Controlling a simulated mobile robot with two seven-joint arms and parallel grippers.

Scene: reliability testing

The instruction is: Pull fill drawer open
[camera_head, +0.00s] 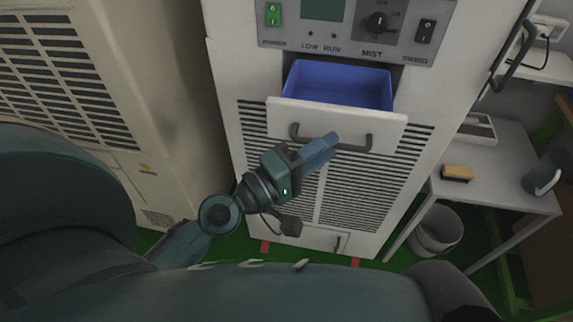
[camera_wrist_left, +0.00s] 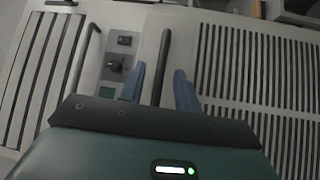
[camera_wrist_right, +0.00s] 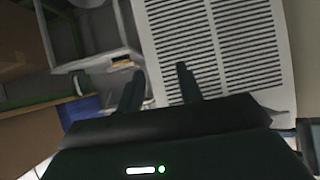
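The fill drawer (camera_head: 338,120) stands pulled out of the white cabinet's front, below the control panel, and its blue inside (camera_head: 340,85) is visible and looks empty. Its dark bar handle (camera_head: 355,147) crosses the drawer front. My left gripper (camera_head: 322,150) is at the handle. In the left wrist view, the handle bar (camera_wrist_left: 164,50) lies between the two spread blue fingers (camera_wrist_left: 160,85), with gaps beside it. My right gripper (camera_wrist_right: 158,85) is open and empty in the right wrist view, away from the drawer; I cannot make it out in the head view.
The control panel (camera_head: 350,25) with knob and switches is above the drawer. A beige vented cabinet (camera_head: 150,100) stands at the left. On the right are a white table (camera_head: 500,180) with a yellow-topped block (camera_head: 457,172), and a bin (camera_head: 437,230) under it.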

